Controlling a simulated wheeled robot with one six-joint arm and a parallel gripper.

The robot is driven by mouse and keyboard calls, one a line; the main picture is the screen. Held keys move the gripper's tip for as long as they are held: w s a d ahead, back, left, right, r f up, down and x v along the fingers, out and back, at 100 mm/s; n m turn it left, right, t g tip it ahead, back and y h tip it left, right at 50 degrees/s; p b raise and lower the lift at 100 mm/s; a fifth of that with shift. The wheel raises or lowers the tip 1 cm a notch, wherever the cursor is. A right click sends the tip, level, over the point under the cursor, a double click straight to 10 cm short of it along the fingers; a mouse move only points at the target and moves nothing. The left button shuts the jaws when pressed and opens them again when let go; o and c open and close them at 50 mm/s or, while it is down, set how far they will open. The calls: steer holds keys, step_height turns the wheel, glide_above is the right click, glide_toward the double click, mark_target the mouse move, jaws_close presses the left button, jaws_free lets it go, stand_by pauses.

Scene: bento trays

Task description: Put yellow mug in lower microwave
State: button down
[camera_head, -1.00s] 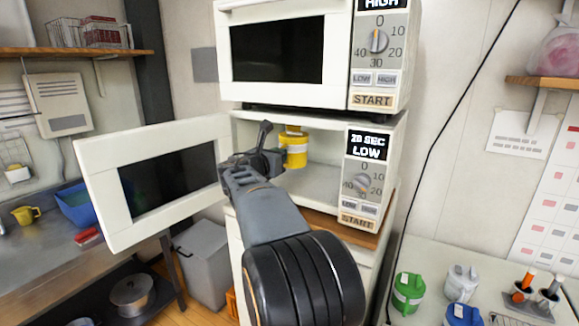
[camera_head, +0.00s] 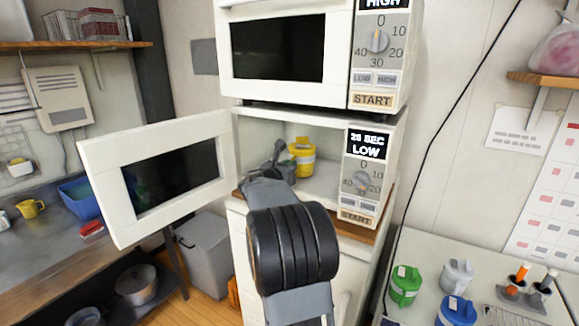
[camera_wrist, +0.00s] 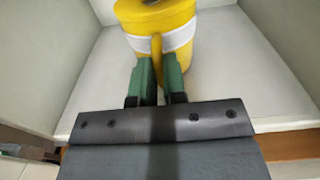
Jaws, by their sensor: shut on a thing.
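The yellow mug (camera_head: 304,158), with a white band, is inside the lower microwave (camera_head: 329,186), near its floor. The wrist view shows the mug (camera_wrist: 178,14) close up, with its handle between the two green fingers. My gripper (camera_wrist: 159,72) is shut on the handle. In the head view my gripper (camera_head: 284,160) is at the microwave's opening, left of the mug. The microwave's white door (camera_head: 207,135) stands wide open to the left. Its display reads LOW, with a seconds figure. Whether the mug's base touches the floor I cannot tell.
The upper microwave (camera_head: 337,85) sits shut on top of the lower one. Another yellow mug (camera_head: 29,209) is on the left counter near a blue bin (camera_head: 78,197).

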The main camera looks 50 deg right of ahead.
steer(key=shift+f, duration=0.1)
stand_by(0.3)
steer(key=shift+f+b, duration=0.15)
steer(key=shift+b, duration=0.2)
steer(key=c, duration=1.2)
jaws_free()
